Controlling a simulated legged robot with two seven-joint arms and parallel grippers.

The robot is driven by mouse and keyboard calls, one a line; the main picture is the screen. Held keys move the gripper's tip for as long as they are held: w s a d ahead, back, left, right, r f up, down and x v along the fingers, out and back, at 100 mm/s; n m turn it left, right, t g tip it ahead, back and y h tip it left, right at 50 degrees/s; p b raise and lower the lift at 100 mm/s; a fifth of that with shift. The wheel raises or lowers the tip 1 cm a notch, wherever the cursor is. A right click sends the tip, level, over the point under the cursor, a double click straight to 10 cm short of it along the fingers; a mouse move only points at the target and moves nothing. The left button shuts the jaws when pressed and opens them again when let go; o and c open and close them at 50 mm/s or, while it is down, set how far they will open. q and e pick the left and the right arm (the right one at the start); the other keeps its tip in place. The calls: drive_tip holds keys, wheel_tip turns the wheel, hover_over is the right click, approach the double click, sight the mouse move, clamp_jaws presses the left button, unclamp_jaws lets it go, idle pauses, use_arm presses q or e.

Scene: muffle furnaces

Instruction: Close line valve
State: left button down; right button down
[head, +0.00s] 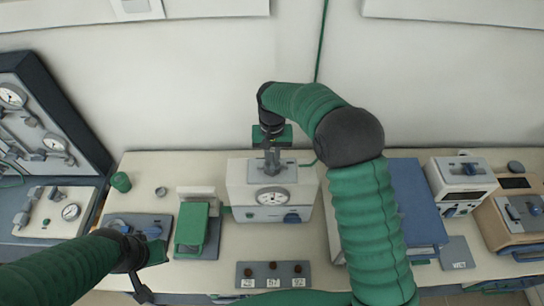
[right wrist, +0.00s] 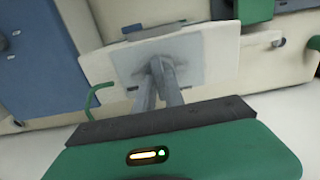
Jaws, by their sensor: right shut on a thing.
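My right gripper (head: 271,160) reaches down from above onto the white box (head: 240,188) with a round gauge. Its fingers, also in the right wrist view (right wrist: 165,85), are close together on the grey top plate (right wrist: 195,60) of that box. They are shut on a small part there, mostly hidden between the tips. I cannot tell which part is the line valve, or how far the left jaws are open.
A green-topped device (head: 191,226) stands left of the box. A small panel with several dark knobs (head: 273,268) lies at the front. A gauge panel (head: 40,110) leans at the left wall. A green tube (right wrist: 92,98) runs beside the box.

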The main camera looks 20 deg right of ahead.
sight(272, 159)
drive_tip(key=c, duration=1.4)
unclamp_jaws()
drive_tip(key=shift+c, duration=0.2)
drive_tip(key=shift+w+r, duration=0.1)
drive_tip(key=shift+r, duration=0.25)
wheel_tip(272, 159, up, 16)
drive_tip(key=b, duration=0.2)
drive_tip(key=shift+b, duration=0.35)
